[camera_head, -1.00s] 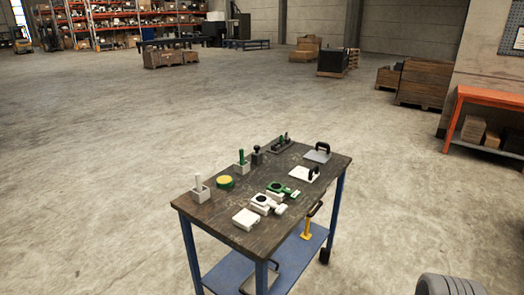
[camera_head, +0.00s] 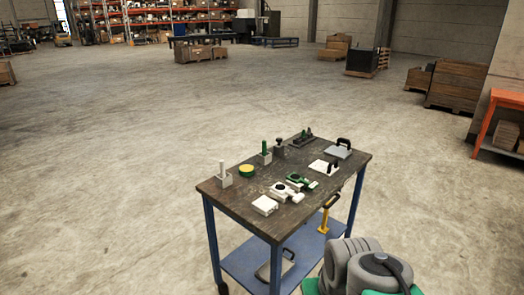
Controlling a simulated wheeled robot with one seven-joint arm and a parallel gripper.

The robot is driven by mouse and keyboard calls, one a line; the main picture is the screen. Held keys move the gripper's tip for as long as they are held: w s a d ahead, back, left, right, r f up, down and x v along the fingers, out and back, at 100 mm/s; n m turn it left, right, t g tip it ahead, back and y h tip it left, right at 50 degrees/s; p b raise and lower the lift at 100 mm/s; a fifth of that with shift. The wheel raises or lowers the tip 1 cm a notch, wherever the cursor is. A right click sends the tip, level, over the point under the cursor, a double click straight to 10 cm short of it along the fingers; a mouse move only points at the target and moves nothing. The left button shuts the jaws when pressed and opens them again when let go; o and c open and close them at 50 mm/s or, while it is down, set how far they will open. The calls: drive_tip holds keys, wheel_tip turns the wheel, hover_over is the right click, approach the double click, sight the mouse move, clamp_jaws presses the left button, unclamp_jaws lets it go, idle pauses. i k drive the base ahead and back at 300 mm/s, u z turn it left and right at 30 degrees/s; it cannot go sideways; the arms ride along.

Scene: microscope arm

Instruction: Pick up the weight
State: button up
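Several small items stand on a dark-topped cart (camera_head: 262,222) with blue legs. I cannot tell for sure which one is the weight. A small dark knobbed piece (camera_head: 279,148) near the back edge could be it. Other handled pieces are a grey plate with a black handle (camera_head: 338,152) at the back right corner and a white plate with a dark handle (camera_head: 320,166) in front of it. My gripper is not in view; only grey and green parts of my arm show at the lower right, apart from these items.
Also on the top are a white post holder (camera_head: 222,178), a green post holder (camera_head: 265,155), a yellow disc (camera_head: 246,170), a white block (camera_head: 264,205) and a green clamp-like piece (camera_head: 300,181). Floor around is clear.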

sight(278, 148)
drive_tip(key=z, duration=0.95)
drive_tip(key=i, duration=2.4)
drive_tip(key=u, duration=3)
